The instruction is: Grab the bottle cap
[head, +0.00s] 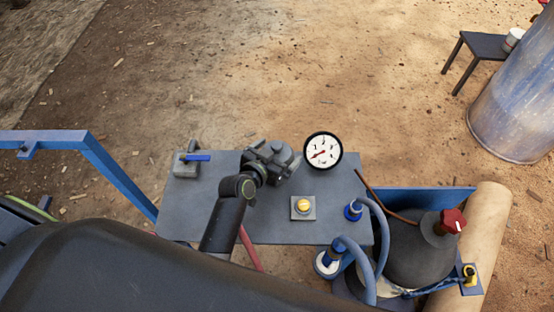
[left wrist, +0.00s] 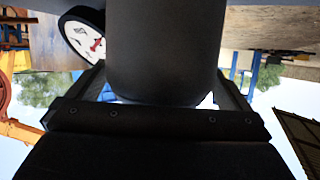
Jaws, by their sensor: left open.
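The bottle cap appears to be the dark grey, round-topped cylinder (head: 282,151) standing on the grey panel. In the left wrist view the same dark cylinder (left wrist: 165,50) fills the middle, upside down. My left gripper (head: 272,162) is at the cylinder, with its jaws open. In the left wrist view one finger is on each side of the cylinder. I cannot tell whether either finger touches it. The gripper and arm hide part of the cylinder in the head view. My right gripper is not in view.
The grey panel (head: 190,218) also carries a round gauge (head: 323,150) just right of the gripper, a blue-handled valve (head: 187,164) and a yellow button (head: 303,205). Blue hoses (head: 372,232) and a dark gas bottle (head: 415,257) with a red knob (head: 452,221) stand to the right.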

